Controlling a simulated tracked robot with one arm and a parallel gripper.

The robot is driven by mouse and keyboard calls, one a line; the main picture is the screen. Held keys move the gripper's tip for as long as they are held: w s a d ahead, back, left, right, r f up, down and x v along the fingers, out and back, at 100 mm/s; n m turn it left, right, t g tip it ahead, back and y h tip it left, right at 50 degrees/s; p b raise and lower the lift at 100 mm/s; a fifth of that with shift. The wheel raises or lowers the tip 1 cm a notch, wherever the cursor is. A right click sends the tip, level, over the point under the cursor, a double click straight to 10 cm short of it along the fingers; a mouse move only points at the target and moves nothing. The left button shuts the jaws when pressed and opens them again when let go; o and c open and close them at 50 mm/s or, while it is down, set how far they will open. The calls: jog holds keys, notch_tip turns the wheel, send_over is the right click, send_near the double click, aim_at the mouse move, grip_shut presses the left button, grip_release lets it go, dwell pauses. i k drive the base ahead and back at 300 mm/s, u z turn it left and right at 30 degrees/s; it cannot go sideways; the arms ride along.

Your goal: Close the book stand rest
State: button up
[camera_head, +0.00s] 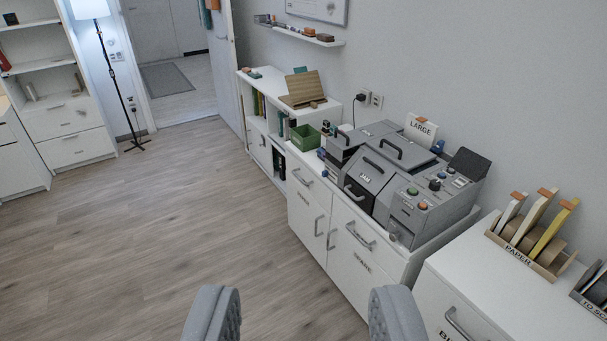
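A wooden book stand (302,88) stands on top of a low white shelf unit (268,82) against the wall, in the upper middle of the view. Its slatted back panel is tilted up, and a small brown piece lies at its front edge. It is small in the picture, so its hinge details cannot be made out. My gripper (297,318) is at the bottom of the view, its two grey fingers wide apart with nothing between them. It is far from the stand, over the floor.
White cabinets with handles run along the right wall. A grey machine (400,185), a green bin (305,137) and a paper holder (532,235) stand on them. A wall shelf (300,34) hangs above the stand. The wooden floor (160,220) at left is clear. A floor lamp (118,75) stands behind.

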aim_at(304, 86)
jog(key=i, duration=2.95)
jog(key=u, duration=0.05)
